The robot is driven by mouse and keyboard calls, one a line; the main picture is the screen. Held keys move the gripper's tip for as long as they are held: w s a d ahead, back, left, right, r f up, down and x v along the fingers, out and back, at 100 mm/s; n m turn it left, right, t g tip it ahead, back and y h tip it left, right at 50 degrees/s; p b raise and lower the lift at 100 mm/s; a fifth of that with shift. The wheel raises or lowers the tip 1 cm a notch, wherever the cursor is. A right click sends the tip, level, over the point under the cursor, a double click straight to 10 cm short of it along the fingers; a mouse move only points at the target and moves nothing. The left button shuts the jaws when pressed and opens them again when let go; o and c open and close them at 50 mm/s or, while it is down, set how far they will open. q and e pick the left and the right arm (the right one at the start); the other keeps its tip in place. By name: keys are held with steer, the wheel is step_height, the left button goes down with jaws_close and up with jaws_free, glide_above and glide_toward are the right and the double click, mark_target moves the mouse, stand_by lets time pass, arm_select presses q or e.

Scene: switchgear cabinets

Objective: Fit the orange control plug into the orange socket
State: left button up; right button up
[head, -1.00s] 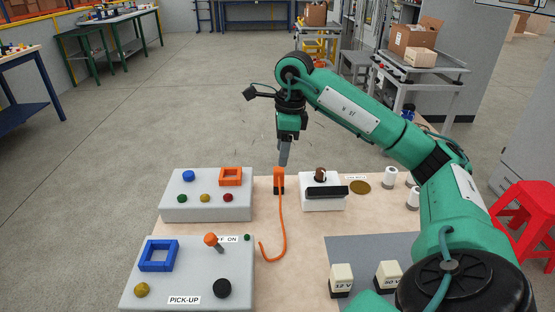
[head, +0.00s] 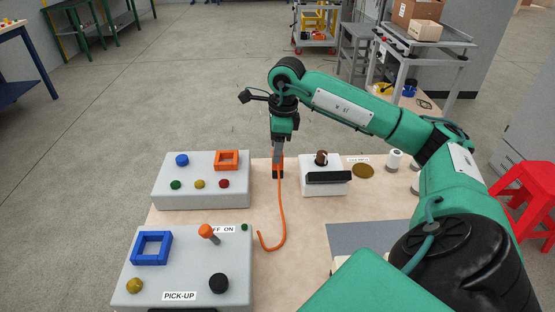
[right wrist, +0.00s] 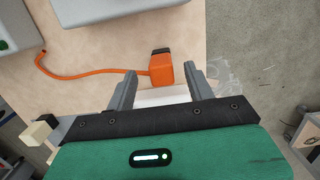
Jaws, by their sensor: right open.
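In the right wrist view the plug (right wrist: 160,73) lies in the gap between the fingertips. My right gripper (right wrist: 161,78) is open, with a finger on each side of the plug and visible gaps; in the head view the gripper (head: 278,148) points down at it. The orange socket (head: 226,168), a square frame, sits on the rear grey box, left of the plug. My left gripper is not in view.
The rear grey box (head: 200,200) also carries a blue button and several small coloured buttons. The front box (head: 180,270) has a blue square frame (head: 150,262) and an orange-topped lever (head: 208,232). A white block (head: 318,188) with a black bar stands right of the plug.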

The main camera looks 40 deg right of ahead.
step_height(320, 180, down, 4)
steer(key=shift+d+f, duration=0.1)
steer(key=shift+d, duration=0.05)
steer(key=shift+f, duration=0.55)
steer(key=c, duration=1)
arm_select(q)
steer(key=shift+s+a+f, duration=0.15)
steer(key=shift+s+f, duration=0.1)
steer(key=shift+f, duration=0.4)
arm_select(e)
steer(key=shift+c, duration=0.6)
steer(key=shift+r, duration=0.1)
